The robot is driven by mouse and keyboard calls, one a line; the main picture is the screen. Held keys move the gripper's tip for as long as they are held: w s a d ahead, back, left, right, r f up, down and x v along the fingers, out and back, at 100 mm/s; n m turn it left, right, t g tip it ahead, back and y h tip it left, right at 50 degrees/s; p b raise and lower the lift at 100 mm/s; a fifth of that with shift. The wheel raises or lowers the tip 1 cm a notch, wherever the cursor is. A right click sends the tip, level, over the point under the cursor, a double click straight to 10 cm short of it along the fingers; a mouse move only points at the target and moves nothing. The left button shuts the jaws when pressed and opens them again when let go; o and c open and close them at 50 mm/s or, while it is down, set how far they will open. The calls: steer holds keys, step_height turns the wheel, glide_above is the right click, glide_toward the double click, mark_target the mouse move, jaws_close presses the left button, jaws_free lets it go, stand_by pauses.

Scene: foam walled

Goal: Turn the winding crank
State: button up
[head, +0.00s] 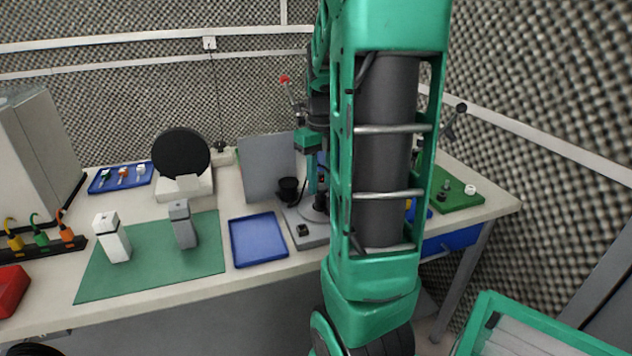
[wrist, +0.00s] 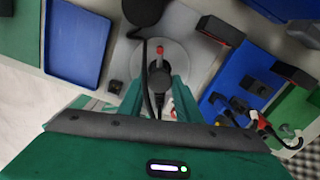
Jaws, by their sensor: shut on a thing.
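The winding crank seems to be the dark upright piece with a red tip (wrist: 160,62), over a pale round disc on a grey base plate. The base plate also shows in the head view (head: 306,238), partly behind my arm. My gripper (wrist: 157,98) comes down over the disc, its green fingers either side of the dark piece. It is shut on what looks like the crank's grip, though the contact is largely hidden. In the head view my gripper (head: 312,178) is small, above the plate beside my large green arm link.
A blue tray (head: 258,240) lies left of the base plate, beside a green mat (head: 150,270) with two upright blocks. A black cup-like part (head: 288,190) stands close behind. A dark bar (wrist: 218,30) and a blue tray with parts (wrist: 245,70) crowd the right.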

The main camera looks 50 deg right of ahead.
mark_target(319, 186)
steer(key=shift+a+m, duration=0.1)
steer(key=shift+m, duration=0.6)
stand_by(0.3)
steer(key=o, duration=1.1)
steer(key=shift+c, duration=0.2)
step_height(319, 186, up, 11)
steer(key=shift+w+f, duration=0.15)
